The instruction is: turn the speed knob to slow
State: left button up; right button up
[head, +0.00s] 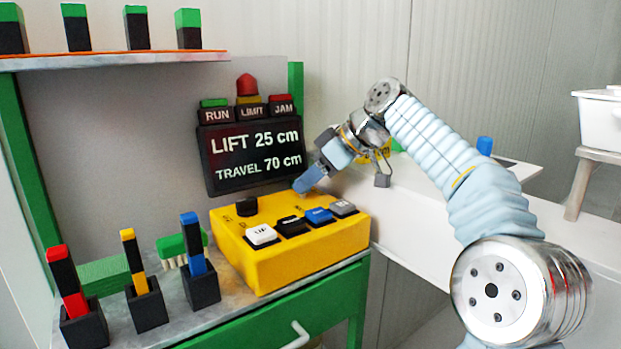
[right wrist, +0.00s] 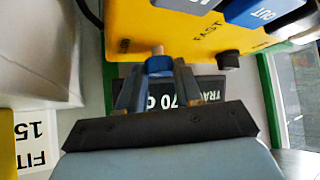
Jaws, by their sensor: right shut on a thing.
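The yellow control box (head: 285,268) stands on the bench, with a black knob (head: 246,206) at its back left. In the right wrist view this black knob (right wrist: 228,60) is clear of the fingers, and the word FAST (right wrist: 208,32) is printed near it. My right gripper (head: 305,184) is at the box's back right corner, fingers pointing down. My left gripper is not in view.
White, black, blue and grey buttons (head: 319,215) line the box front. A dark display (head: 250,155) reading LIFT 25 cm, TRAVEL 70 cm stands behind the box. Black holders with coloured pieces (head: 142,285) stand at left. A white surface (head: 440,215) extends to the right.

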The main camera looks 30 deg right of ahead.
jog(key=o, duration=1)
jog(key=shift+o, duration=0.2)
jog(key=v, duration=1.4)
jog(key=shift+f, duration=0.1)
